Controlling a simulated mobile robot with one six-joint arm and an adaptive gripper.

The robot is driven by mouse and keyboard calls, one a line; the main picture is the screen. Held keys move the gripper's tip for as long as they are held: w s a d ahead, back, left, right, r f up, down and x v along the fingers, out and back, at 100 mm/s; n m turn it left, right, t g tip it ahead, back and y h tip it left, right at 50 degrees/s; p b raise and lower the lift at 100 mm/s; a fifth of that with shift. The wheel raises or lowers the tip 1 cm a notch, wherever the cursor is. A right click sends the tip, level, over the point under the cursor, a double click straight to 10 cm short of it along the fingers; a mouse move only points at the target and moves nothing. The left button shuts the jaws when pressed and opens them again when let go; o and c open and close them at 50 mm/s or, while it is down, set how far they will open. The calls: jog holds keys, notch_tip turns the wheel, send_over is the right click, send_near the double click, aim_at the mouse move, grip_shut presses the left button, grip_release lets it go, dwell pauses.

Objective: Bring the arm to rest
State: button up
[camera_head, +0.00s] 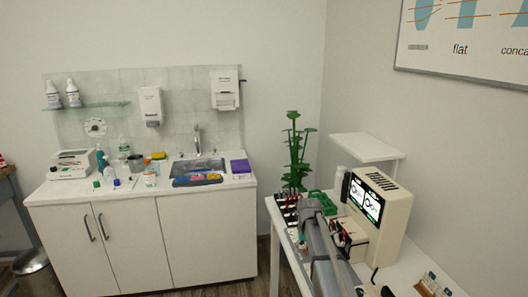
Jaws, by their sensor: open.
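A grey tube-shaped link of my arm (327,252) rises from the bottom edge, in front of the white table on the right. Its far end is dark, near the green rack. I cannot make out my gripper or its fingers anywhere in this view. No part of the arm visibly holds a thing.
The white table (286,262) carries a beige device with a lit screen (385,215), a green rack (322,204) and several small bottles close around the arm. A plant (295,150) stands behind. A white sink cabinet (135,240) stands at left, with floor between.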

jog(key=s+r+p, duration=0.2)
jog(key=s, duration=1.1)
jog(key=s+r+p, duration=0.2)
jog(key=s+r, duration=0.1)
jog(key=s, duration=1)
jog(key=shift+s+d+r+p, duration=0.15)
jog(key=shift+s+r+p, duration=0.05)
jog(key=shift+s+p, duration=0.2)
jog(key=shift+w, duration=0.1)
